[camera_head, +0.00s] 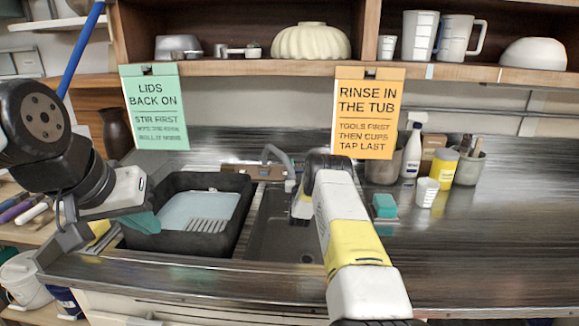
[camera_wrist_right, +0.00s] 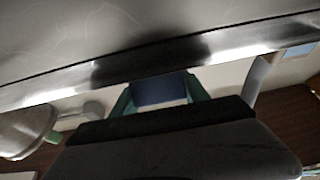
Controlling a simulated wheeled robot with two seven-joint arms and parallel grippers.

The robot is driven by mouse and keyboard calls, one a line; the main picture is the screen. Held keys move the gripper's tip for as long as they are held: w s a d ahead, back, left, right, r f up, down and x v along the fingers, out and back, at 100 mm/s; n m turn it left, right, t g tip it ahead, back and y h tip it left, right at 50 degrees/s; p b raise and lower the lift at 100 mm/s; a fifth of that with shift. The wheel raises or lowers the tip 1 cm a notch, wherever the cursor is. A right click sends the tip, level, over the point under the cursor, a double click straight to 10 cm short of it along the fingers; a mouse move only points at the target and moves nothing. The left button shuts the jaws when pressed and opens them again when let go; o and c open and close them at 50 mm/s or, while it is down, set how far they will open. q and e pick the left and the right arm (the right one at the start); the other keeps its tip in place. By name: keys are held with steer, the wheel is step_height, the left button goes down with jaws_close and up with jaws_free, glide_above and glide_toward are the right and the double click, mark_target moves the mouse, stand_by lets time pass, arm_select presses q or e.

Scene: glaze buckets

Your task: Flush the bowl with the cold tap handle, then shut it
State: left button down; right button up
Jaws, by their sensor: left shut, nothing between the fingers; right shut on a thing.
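The sink bowl (camera_head: 272,232) is a dark grey basin in the counter; my right arm hides its right part. The grey tap spout (camera_head: 279,155) arches at its back, and I make out no water stream. My right gripper (camera_wrist_right: 161,96) is at the tap, its fingertips hidden behind my arm in the head view. In the right wrist view its teal fingers are shut on a dark blue piece (camera_wrist_right: 158,88) that looks like the cold tap handle. My left gripper (camera_head: 143,222) is shut and empty over the left edge of the black tub.
The black tub (camera_head: 178,243) with pale blue contents stands left of the sink. A teal sponge (camera_head: 384,204), a white cup (camera_head: 427,192), a yellow jar (camera_head: 442,166) and a spray bottle (camera_head: 412,150) stand to the right. Two signs hang from the shelf. The right counter is clear.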

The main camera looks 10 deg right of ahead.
steer(key=shift+n+y, duration=0.3)
steer(key=shift+y, duration=0.1)
steer(key=n+y, duration=0.3)
steer(key=a+n+y, duration=0.1)
steer(key=n+y, duration=0.2)
steer(key=y, duration=0.1)
steer(key=n+g+y, duration=0.1)
steer(key=n+y, duration=0.2)
steer(key=shift+a+f, duration=0.1)
steer(key=shift+a, duration=0.05)
steer(key=n+g+y, duration=0.2)
steer(key=a+n+g+y, duration=0.1)
steer(key=n+g+y, duration=0.3)
steer(key=n+y, duration=0.1)
steer(key=shift+s+a+f, duration=0.15)
steer(key=shift+s+f, duration=0.05)
steer(key=shift+f, duration=0.15)
steer(key=shift+n+g, duration=0.3)
steer(key=o, duration=1.4)
